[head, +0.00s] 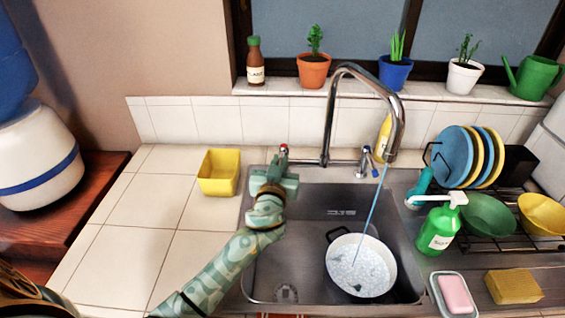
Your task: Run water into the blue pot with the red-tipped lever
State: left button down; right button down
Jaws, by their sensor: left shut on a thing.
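The pot (331,268) stands in the steel sink under the tap, with a pale rim, a dark handle and speckled bluish white inside. A thin blue stream of water (371,216) runs from the tap spout (393,150) into it. The red-tipped lever (284,149) is at the left of the tap base, mostly hidden by my left gripper. My left gripper (279,166) is shut on this lever, its fingers largely hidden from this angle. A blue-tipped lever (366,151) stands right of the tap base, clear of my gripper. My right gripper is not in view.
A yellow container (219,172) sits on the tiled counter left of the sink. A green soap bottle (438,228), a pink soap dish (455,295), a sponge (513,286) and a dish rack (487,235) crowd the right. The counter's left part is clear.

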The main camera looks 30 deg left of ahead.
pick_arm(q)
jog(key=c, duration=1.4)
grip_release()
jog(key=shift+a, duration=0.1)
jog(key=shift+c, duration=0.2)
jog(key=b+v, duration=0.1)
jog(key=v, duration=1.5)
jog(key=shift+s+b, duration=0.25)
jog(key=shift+b, duration=0.15)
